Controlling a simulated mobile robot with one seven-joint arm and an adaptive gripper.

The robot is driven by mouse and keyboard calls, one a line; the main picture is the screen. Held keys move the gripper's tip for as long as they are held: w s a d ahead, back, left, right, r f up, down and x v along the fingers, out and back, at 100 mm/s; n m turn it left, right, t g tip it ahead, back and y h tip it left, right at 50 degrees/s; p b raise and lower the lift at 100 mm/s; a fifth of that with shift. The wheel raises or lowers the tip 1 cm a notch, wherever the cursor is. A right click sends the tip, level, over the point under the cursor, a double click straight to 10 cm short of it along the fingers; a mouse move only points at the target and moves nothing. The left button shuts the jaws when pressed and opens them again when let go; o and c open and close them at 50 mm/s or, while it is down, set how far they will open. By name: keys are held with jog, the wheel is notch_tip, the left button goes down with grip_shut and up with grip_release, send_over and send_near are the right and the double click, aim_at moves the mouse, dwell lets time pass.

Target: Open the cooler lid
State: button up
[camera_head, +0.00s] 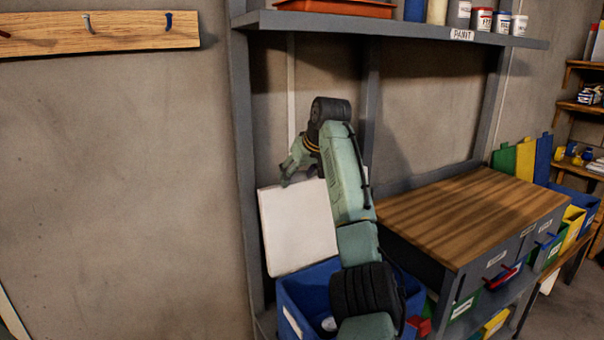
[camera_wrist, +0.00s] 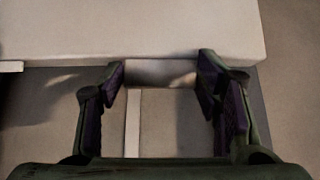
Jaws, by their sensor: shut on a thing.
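The cooler (camera_head: 290,298) is a blue box on the lower shelf, partly hidden by my arm. Its white lid (camera_head: 297,228) is raised and stands nearly upright above the box, tilted slightly. My gripper (camera_head: 291,176) is at the lid's upper edge. In the wrist view the pale lid (camera_wrist: 130,28) fills the top. The two fingers of my gripper (camera_wrist: 160,76) stand apart, with a pale part of the lid's edge between them. The lid's right part is behind my arm.
A wooden-topped drawer unit (camera_head: 462,215) stands to the right, close to my arm. A shelf (camera_head: 390,27) with paint cans runs overhead. Grey shelf posts (camera_head: 243,150) flank the cooler. A hook rail (camera_head: 110,32) hangs on the left wall, with bare wall below.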

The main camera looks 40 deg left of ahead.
jog(key=shift+a+f, duration=0.1)
jog(key=shift+a, duration=0.05)
jog(key=o, duration=1.3)
jog(key=shift+c, duration=0.2)
jog(key=o, duration=0.4)
jog(key=shift+w+a+f, duration=0.1)
jog(key=shift+a+f, duration=0.05)
jog(key=shift+a, duration=0.1)
jog(key=shift+d, duration=0.1)
jog(key=v, duration=1.2)
